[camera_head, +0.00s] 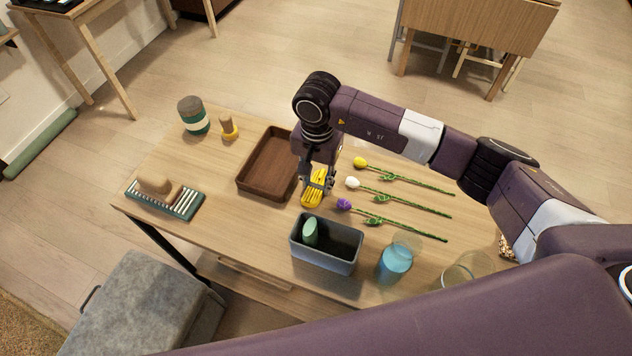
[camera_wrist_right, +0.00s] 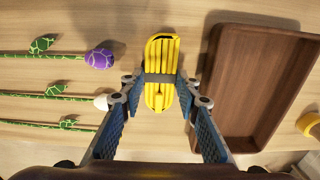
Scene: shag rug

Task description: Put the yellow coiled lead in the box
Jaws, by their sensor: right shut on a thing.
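The yellow coiled lead (camera_head: 311,197) is a flat yellow bundle with a grey band around its middle. My right gripper (camera_head: 318,186) is over it and shut on it, with a finger on each side. In the right wrist view the lead (camera_wrist_right: 160,84) lies between the fingertips of the right gripper (camera_wrist_right: 160,80). I cannot tell whether it touches the table. The grey box (camera_head: 340,262) stands open at the table's front, just below the lead in the head view. A green cylindrical thing (camera_head: 310,231) stands in its left end. My left gripper is not in view.
A brown wooden tray (camera_head: 248,187) lies left of the lead; it also shows in the wrist view (camera_wrist_right: 262,85). Yellow, white and purple flowers (camera_head: 344,204) lie to the right. A blue glass (camera_head: 394,265) stands right of the box. A brush rack (camera_head: 165,200) is far left.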

